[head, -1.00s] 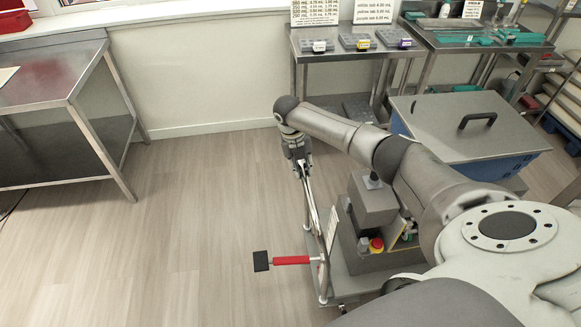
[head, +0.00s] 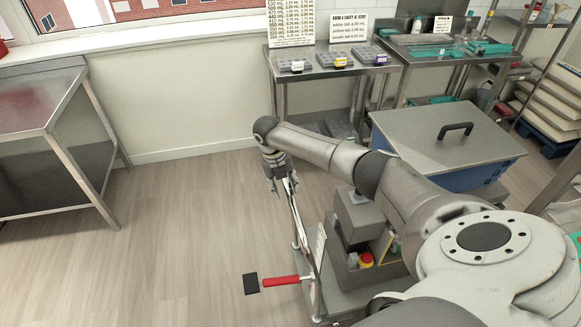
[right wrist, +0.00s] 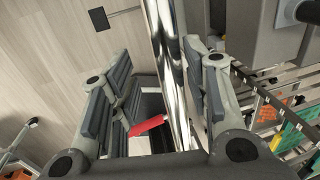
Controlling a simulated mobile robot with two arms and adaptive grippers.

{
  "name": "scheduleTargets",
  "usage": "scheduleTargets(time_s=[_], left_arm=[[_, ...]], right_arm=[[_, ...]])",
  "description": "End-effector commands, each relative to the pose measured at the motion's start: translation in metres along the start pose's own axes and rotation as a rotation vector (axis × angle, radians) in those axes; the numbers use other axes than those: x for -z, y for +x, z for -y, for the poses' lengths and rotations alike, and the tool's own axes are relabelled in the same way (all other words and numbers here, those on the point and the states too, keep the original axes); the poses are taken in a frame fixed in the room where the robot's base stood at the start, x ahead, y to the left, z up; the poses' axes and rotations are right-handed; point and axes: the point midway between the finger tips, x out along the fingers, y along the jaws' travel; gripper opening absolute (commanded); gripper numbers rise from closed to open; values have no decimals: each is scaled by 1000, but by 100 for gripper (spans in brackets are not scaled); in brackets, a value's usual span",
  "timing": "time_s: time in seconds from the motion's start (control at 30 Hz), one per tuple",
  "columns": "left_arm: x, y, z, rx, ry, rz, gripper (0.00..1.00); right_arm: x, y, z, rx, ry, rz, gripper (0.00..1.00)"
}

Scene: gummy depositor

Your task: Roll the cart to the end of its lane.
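The cart is at the lower centre right of the head view, partly hidden by my right arm. Its chrome handle frame (head: 299,222) rises at its left side, and a red bar (head: 281,281) with a black pad (head: 251,284) sticks out left, low down. My right gripper (head: 281,188) is at the top of the frame. In the right wrist view its fingers (right wrist: 160,80) stand apart on either side of a chrome bar (right wrist: 166,50). The right finger looks close to the bar; a gap shows at the left finger. My left gripper is not seen.
A grey machine (head: 357,215) with a red and yellow button (head: 366,260) sits on the cart. A blue lidded bin (head: 440,135) stands behind it. A bench with trays (head: 335,68) lines the wall. A steel table (head: 40,110) stands left; the floor (head: 180,240) between is clear.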

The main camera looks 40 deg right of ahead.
Motion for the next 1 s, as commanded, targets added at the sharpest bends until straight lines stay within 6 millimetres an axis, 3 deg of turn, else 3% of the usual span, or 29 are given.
scheduleTargets(time_s=[0.23,0.37,0.8,1.0], left_arm=[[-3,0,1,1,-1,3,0],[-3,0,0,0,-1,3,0],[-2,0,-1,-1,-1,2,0],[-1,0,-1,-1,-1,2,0]], right_arm=[[0,1,5,10,3,-4,43],[0,-10,6,12,4,-3,43],[-1,-98,0,8,0,1,43],[0,-117,-2,7,-1,0,43]])
